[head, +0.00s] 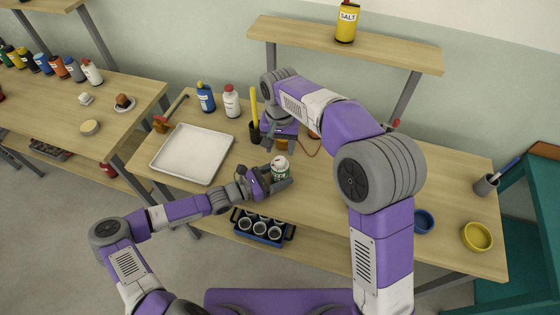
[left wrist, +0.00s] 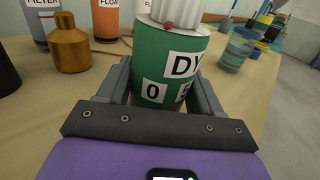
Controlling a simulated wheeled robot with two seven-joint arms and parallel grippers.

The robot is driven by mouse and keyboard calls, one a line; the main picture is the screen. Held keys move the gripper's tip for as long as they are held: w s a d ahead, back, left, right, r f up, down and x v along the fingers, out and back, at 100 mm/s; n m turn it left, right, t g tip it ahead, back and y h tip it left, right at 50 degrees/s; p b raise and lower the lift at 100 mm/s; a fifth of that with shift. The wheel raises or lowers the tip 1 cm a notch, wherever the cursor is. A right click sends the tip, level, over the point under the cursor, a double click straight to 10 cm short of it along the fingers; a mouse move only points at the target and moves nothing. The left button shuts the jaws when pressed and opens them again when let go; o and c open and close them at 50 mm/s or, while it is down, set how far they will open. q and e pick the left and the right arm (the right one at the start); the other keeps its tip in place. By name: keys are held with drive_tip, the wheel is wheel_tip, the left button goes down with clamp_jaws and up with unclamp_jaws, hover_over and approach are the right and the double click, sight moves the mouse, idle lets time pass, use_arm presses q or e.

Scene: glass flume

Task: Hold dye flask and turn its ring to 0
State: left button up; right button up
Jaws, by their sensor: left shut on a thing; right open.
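The dye flask (head: 281,170) is green with a pale top and stands upright near the front of the middle table. In the left wrist view the flask (left wrist: 168,65) shows a label starting "DY", a "0" label and another partly hidden mark. A white ring (left wrist: 178,12) with a red mark sits at its top, cut off by the frame edge. My left gripper (left wrist: 160,95) is shut on the flask's lower body, one finger on each side; it also shows in the head view (head: 276,184). My right gripper (head: 266,147) is open just above and behind the flask, partly hidden by its wrist.
A white tray (head: 192,153) lies to the left. A dark cup (head: 255,132) with a yellow tool and a brass object (left wrist: 69,45) stand behind. Blue (head: 424,221) and yellow (head: 477,237) bowls are right.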

use_arm(q)
drive_tip(key=o, duration=1.2)
drive_tip(key=shift+a, duration=0.1)
drive_tip(key=v, duration=1.2)
